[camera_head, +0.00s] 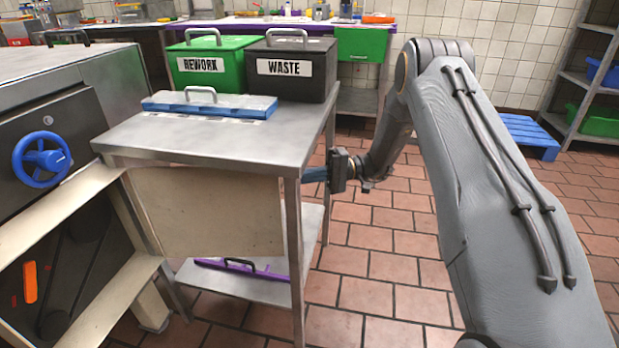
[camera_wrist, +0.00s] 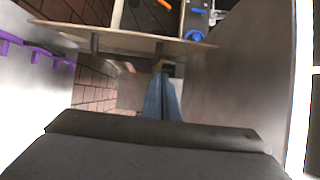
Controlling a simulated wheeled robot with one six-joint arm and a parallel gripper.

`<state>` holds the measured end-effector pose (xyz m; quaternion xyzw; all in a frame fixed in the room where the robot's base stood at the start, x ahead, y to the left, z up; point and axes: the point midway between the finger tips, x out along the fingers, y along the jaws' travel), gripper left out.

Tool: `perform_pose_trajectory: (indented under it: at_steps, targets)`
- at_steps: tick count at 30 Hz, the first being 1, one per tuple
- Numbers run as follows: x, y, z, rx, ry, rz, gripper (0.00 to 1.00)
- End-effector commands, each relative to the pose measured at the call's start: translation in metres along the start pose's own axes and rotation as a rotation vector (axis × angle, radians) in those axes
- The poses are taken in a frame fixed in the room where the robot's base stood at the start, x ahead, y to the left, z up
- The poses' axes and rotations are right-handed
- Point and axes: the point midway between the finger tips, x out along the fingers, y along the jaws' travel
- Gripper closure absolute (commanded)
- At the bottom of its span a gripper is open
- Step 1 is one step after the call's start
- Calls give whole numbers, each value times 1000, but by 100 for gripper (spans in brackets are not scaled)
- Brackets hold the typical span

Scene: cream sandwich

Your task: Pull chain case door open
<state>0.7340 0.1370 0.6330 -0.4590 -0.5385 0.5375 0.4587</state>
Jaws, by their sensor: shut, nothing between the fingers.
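The chain case door is a pale beige panel (camera_head: 210,215) standing swung out from the machine, under the steel table's top. In the wrist view the door (camera_wrist: 190,45) shows nearly edge-on, with a dark bar handle (camera_wrist: 125,55) on the side facing me. My gripper (camera_wrist: 163,95) has blue fingers, shut and empty. They point toward the door near the handle's right end; I cannot tell whether they touch. In the head view my gripper (camera_head: 315,174) reaches left below the table top at its right leg, which hides the fingertips. The chain case's open interior (camera_head: 75,255) shows belts and an orange part.
A blue handwheel (camera_head: 42,158) sticks out of the machine.

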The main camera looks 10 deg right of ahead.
Motion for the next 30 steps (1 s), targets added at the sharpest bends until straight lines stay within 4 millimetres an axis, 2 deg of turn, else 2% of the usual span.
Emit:
perform_pose_trajectory:
  at_steps: [3, 6, 9, 15, 30]
  targets:
    - [25, 0, 1, 2, -3, 0, 100]
    - [40, 0, 3, 2, -1, -1, 100]
    - [41, 0, 19, 3, 1, 0, 100]
    - [46, 0, 36, 2, 0, 1, 100]
    - [43, 0, 41, 2, 11, 0, 100]
